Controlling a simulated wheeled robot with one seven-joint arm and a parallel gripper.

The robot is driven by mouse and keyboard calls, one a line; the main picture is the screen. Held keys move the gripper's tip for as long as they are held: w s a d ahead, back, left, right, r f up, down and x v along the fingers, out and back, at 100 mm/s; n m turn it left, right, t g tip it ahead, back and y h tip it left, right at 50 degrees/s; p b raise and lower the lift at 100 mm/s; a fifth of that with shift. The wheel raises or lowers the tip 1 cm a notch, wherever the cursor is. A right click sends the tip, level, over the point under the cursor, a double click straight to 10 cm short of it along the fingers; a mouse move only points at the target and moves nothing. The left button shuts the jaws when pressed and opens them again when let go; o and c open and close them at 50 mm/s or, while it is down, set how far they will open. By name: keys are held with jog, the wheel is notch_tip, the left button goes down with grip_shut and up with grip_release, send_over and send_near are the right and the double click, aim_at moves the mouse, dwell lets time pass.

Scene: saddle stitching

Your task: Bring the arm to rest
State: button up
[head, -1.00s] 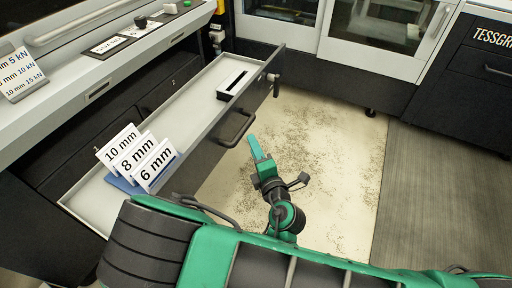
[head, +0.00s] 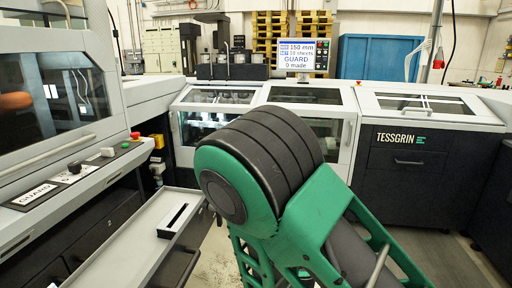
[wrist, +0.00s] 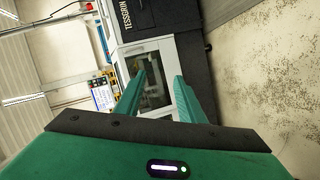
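My gripper (wrist: 159,76) shows in the wrist view with its two green fingers apart and nothing between them. Past the fingers is a pale machine front with a window, tilted in the picture. In the head view my green and black arm fills the middle and lower right, with a large ribbed joint raised in front of the machines. The gripper itself is hidden or out of frame in the head view.
A display (head: 297,55) reads "GUARD, 0 made". A dark TESSGRIN cabinet (head: 408,178) stands at right.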

jog(key=s+d+m+g, duration=0.6)
jog(key=s+d, duration=0.1)
jog(key=d, duration=0.4)
jog(key=s+d+m+g, duration=0.5)
jog(key=s+d, duration=0.2)
jog(key=d, duration=0.4)
jog(key=s+a+r+m+g+y, duration=0.1)
jog(key=s+r+m+y, duration=0.1)
jog(key=s, duration=0.8)
jog(key=s+r+m+g+y, duration=0.1)
jog(key=s+r+y, duration=0.4)
jog(key=s, duration=0.5)
notch_tip(320, 180, up, 2)
jog(key=shift+s+a+r+m, duration=0.15)
jog(key=shift+a+r+m, duration=0.05)
jog(key=shift+a+m, duration=0.25)
jog(key=shift+d, duration=0.1)
jog(key=shift+w+f, duration=0.25)
jog(key=shift+w, duration=0.4)
jog(key=shift+c, duration=0.6)
